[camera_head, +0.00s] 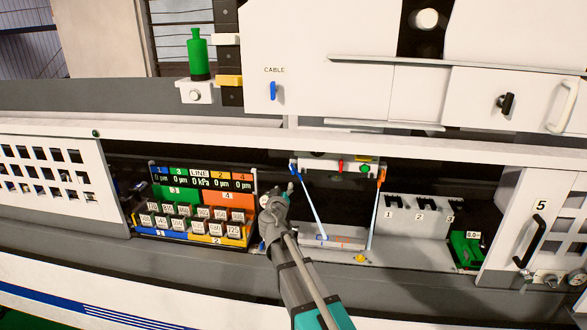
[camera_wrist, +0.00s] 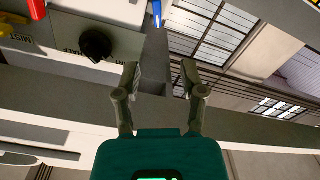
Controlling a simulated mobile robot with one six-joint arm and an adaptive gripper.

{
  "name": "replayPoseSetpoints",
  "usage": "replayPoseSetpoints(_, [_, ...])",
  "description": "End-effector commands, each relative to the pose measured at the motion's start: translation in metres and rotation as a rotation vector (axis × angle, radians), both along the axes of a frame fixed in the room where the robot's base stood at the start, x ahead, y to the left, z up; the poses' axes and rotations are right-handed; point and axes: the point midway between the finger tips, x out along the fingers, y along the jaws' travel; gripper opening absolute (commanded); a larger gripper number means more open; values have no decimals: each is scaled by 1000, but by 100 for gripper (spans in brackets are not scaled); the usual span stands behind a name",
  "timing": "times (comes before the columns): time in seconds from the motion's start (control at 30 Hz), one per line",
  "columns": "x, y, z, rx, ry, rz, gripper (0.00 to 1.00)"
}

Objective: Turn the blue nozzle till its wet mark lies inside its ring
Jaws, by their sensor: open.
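The blue nozzle (camera_head: 295,169) hangs at the left end of the white block under the beam. A pale blue jet (camera_head: 313,208) slants from it down and right to a grey plate (camera_head: 318,243). The wet mark and its ring are too small to tell apart. The nozzle's blue end also shows at the top of the wrist view (camera_wrist: 157,13). My gripper (camera_head: 289,188) is just below and left of the nozzle, apart from it. In the wrist view its two fingers (camera_wrist: 163,82) are spread with nothing between them.
An orange nozzle (camera_head: 382,175) with its own jet is at the block's right end. A red lever (camera_head: 340,166) and a green knob (camera_head: 365,169) are between. A display with several blocks (camera_head: 198,200) stands left of my arm. A numbered grey rack (camera_head: 415,220) is right.

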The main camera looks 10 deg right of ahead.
Motion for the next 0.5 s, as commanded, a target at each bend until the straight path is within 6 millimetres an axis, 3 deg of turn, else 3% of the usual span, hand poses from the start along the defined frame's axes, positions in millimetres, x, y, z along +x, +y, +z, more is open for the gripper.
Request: replayPoseSetpoints(0.5, [11, -8, -1, 1, 2, -9, 53])
